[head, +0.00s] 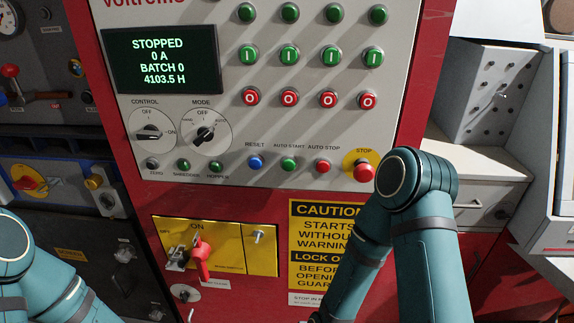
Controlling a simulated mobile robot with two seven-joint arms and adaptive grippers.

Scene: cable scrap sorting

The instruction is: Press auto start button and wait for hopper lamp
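The hopper lamp (214,167) is a small dark green dome at the left of that row, beside the shredder lamp (183,166). It looks unlit. The display (160,60) reads STOPPED, 0 A, BATCH 0, 4103.5 H. My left arm shows at the lower left and my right arm at the lower right. Neither gripper is in view, and nothing covers the auto start button.
A large red stop button (363,171) on a yellow disc is close to my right arm. The control knob (150,133) and mode knob (205,134) are left of centre. Below are a red-handled switch (201,258) and a caution sign (312,232).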

